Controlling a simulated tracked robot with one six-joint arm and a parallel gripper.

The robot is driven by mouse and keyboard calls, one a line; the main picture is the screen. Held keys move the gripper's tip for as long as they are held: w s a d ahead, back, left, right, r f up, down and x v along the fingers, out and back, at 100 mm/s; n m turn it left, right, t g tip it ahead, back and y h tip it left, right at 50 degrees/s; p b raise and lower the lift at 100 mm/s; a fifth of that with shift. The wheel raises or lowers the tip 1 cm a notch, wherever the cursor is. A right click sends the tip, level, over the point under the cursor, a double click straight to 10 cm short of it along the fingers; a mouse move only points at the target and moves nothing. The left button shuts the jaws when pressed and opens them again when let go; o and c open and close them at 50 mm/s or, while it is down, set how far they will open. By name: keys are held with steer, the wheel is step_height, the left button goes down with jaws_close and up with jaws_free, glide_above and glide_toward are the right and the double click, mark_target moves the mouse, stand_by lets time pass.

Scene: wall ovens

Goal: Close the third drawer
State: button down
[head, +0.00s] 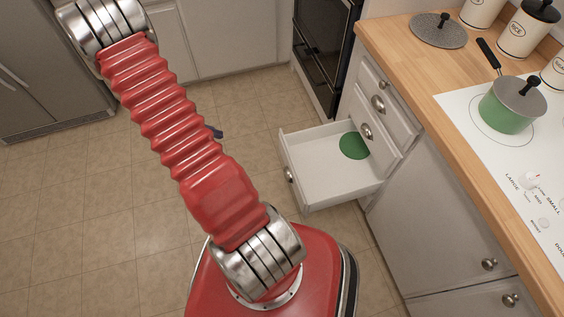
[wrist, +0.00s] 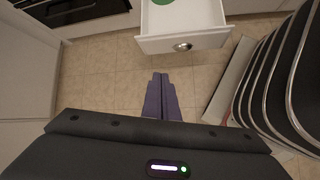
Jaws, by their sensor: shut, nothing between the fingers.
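The third drawer (head: 315,180) is white and pulled well out from the cabinet, below two shut drawers. Its front has a round metal knob and faces left in the head view. A flat green round thing (head: 354,146) lies inside at the back. In the wrist view the drawer's front (wrist: 207,41) is at the top, a little right of centre. My gripper (wrist: 160,75) has purple fingers that are together and empty. They point toward the drawer and are apart from its front. In the head view my arm hides most of the gripper.
A wooden counter (head: 405,62) with a white cooktop runs along the right and holds a green pot (head: 508,106). A dark oven (head: 324,50) stands beyond the drawers. Tiled floor (head: 80,190) is clear on the left, with a fridge (head: 50,65) at the back.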

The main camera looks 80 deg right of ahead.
steer(key=s+d+f+n+g, duration=0.1)
steer(key=s+f, duration=0.5)
steer(key=f, duration=0.3)
steer(key=s+d+f+n+g, duration=0.1)
steer(key=s+d+f, duration=0.1)
steer(key=s+f, duration=0.4)
step_height(320, 180, down, 4)
steer(key=shift+s+r+n+y, duration=0.2)
steer(key=shift+n+y, duration=0.1)
steer(key=shift+n, duration=0.1)
steer(key=shift+d, duration=0.1)
glide_toward(289, 164)
step_height(289, 164, down, 3)
steer(key=shift+s+d, duration=0.4)
steer(key=shift+s, duration=0.5)
steer(key=shift+s+d, duration=0.35)
steer(key=shift+s, duration=0.5)
steer(key=shift+s+d, duration=0.1)
steer(key=shift+s, duration=0.05)
